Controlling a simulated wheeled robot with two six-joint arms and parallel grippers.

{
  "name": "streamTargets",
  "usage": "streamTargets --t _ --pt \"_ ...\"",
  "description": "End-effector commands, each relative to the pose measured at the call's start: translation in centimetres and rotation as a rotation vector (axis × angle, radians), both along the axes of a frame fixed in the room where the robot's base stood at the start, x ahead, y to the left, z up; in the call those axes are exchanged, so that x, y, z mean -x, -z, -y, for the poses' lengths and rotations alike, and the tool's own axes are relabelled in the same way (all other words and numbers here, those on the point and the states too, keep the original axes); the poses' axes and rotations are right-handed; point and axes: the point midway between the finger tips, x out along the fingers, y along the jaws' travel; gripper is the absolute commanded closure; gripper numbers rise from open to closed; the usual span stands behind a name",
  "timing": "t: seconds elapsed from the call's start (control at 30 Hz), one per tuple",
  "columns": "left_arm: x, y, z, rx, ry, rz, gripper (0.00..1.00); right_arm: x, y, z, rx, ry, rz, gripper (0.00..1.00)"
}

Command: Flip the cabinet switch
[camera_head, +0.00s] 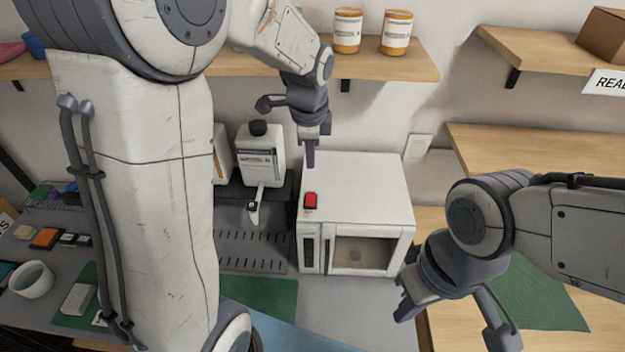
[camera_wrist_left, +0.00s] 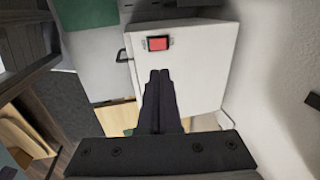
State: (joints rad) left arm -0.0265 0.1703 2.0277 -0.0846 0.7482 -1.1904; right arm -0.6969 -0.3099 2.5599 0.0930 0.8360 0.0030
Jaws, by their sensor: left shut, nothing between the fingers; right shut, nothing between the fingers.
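The white cabinet (camera_head: 362,195) stands at the centre of the head view, with a dark window in its front. The red switch (camera_head: 310,201) sits on its top near the front left corner. My left gripper (camera_head: 310,165) is shut and points down over the cabinet top, behind the switch. In the left wrist view the shut fingertips (camera_wrist_left: 159,75) lie just below the red switch (camera_wrist_left: 158,43) in the picture, apart from it. The cabinet (camera_wrist_left: 205,60) fills the middle there. My right gripper (camera_head: 448,312) is in front and to the right of the cabinet, away from the switch.
A white bottle (camera_head: 262,152) with a black cap stands left of the cabinet. A shelf (camera_head: 405,66) with two jars (camera_head: 347,30) is above and behind. A wooden shelf (camera_head: 540,150) is at right. A white bowl (camera_head: 31,279) is at left.

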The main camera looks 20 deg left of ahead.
Motion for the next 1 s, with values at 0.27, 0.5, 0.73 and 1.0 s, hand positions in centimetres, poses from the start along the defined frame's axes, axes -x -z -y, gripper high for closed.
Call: streamTargets --t 0.27,0.5,0.73,1.0 --pt "-0.5 0.0 -0.7 -0.01 0.019 0.002 1.0 0.0 -0.1 0.0 0.0 0.0 0.0 1.0" --pt "-0.5 0.6 -0.7 -0.01 0.017 -0.002 1.0 0.0 -0.3 0.0 0.0 0.0 0.0 1.0" --pt "-1.1 4.3 -0.9 -0.009 0.016 -0.008 1.0 0.0 -1.2 0.0 0.0 -0.002 0.0 1.0" --pt "-2.3 9.9 -1.2 -0.008 0.016 -0.006 1.0 0.0 -2.5 0.0 0.0 -0.004 0.0 1.0"
